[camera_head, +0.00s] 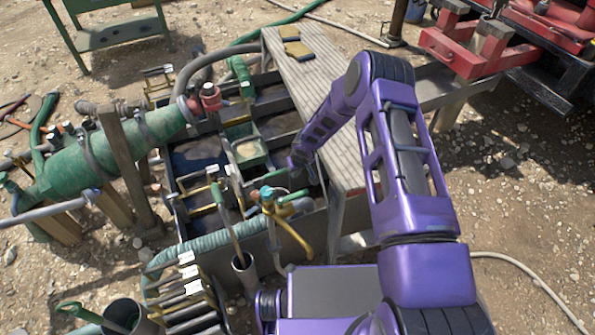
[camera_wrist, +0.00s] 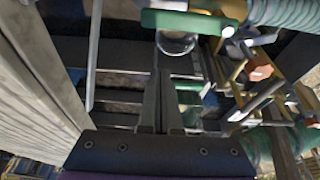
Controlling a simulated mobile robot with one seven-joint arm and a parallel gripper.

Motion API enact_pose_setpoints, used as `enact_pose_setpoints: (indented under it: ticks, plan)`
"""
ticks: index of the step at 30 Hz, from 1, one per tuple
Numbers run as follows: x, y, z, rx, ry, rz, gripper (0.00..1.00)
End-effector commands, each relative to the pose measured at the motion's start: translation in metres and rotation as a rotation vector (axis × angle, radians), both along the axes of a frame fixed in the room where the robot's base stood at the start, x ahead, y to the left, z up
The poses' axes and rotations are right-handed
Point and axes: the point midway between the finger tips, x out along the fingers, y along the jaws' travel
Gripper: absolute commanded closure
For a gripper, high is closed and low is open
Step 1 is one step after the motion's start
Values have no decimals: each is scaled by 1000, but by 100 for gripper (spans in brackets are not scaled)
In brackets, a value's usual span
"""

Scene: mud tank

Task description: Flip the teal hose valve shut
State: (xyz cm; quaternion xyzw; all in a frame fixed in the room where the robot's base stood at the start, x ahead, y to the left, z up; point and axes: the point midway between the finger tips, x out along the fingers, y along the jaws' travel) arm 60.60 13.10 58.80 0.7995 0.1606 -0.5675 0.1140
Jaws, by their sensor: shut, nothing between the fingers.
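A small teal valve handle (camera_head: 266,192) sits on a brass-yellow fitting at the near side of the tank, in the middle of the head view. My gripper (camera_head: 294,164) is over the tank, just above and right of this handle in the picture. In the wrist view my gripper (camera_wrist: 162,76) has its two dark fingers together, with nothing between them. A flat green bar (camera_wrist: 190,22) lies beyond the fingertips at the top of the wrist view; I cannot tell whether it is the valve handle. No contact between gripper and handle shows.
A grey plank walkway (camera_head: 300,80) runs along the right of my gripper and also fills the left of the wrist view (camera_wrist: 35,70). A ribbed teal hose (camera_head: 215,240) runs along the tank's near edge. An upright pole (camera_head: 228,212) stands left of the valve.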

Motion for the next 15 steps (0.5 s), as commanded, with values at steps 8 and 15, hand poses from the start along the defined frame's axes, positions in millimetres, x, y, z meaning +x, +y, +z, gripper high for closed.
enact_pose_setpoints:
  ticks: [8, 15]
  plan:
    - [14, 6, -45, 2, 1, -3, 100]
    - [-9, -2, -45, -4, 0, 7, 100]
